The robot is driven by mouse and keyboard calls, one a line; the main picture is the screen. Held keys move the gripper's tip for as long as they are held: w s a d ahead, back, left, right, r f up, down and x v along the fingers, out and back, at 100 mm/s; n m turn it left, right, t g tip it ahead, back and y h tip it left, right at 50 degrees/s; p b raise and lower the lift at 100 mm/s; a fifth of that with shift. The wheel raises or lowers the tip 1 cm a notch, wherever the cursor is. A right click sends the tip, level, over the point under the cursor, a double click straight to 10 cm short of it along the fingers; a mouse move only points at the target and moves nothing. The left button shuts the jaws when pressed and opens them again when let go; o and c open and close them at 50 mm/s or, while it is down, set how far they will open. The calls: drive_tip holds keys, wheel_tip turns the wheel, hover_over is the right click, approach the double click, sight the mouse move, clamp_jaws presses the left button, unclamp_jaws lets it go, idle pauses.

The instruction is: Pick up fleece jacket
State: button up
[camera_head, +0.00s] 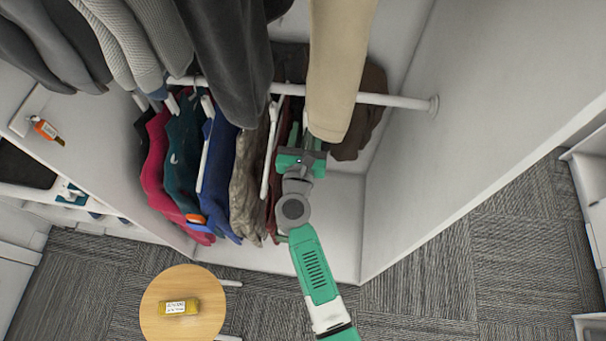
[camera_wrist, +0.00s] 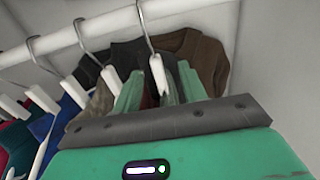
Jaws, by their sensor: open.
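Several garments hang on a white rail in the closet; I cannot tell for certain which is the fleece jacket. In the head view, a pink garment (camera_head: 155,165), a teal one (camera_head: 184,145), a blue one (camera_head: 218,175) and a beige one (camera_head: 246,185) hang left of my gripper (camera_head: 303,140). A brown garment (camera_head: 366,120) hangs to its right and also shows in the wrist view (camera_wrist: 205,52). My gripper is open at the rail. In the wrist view, a white hanger (camera_wrist: 157,75) shows between its green fingers (camera_wrist: 160,88). The fingertips are partly hidden.
The white rail (camera_head: 395,101) ends at the right closet wall (camera_head: 440,170). Grey and tan clothes (camera_head: 340,60) hang in the near top of the view. A round wooden stool (camera_head: 205,300) holds a yellow labelled item (camera_head: 179,307). Carpet (camera_head: 500,260) is clear at right.

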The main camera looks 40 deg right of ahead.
sight(306, 112)
drive_tip(key=shift+x, duration=1.15)
drive_tip(key=x, duration=0.1)
drive_tip(key=b+x, duration=0.1)
drive_tip(key=x, duration=0.3)
drive_tip(key=shift+w+a+f+b, duration=0.15)
drive_tip(key=shift+w+a+b, duration=0.15)
drive_tip(key=shift+w+b, duration=0.1)
clamp_jaws()
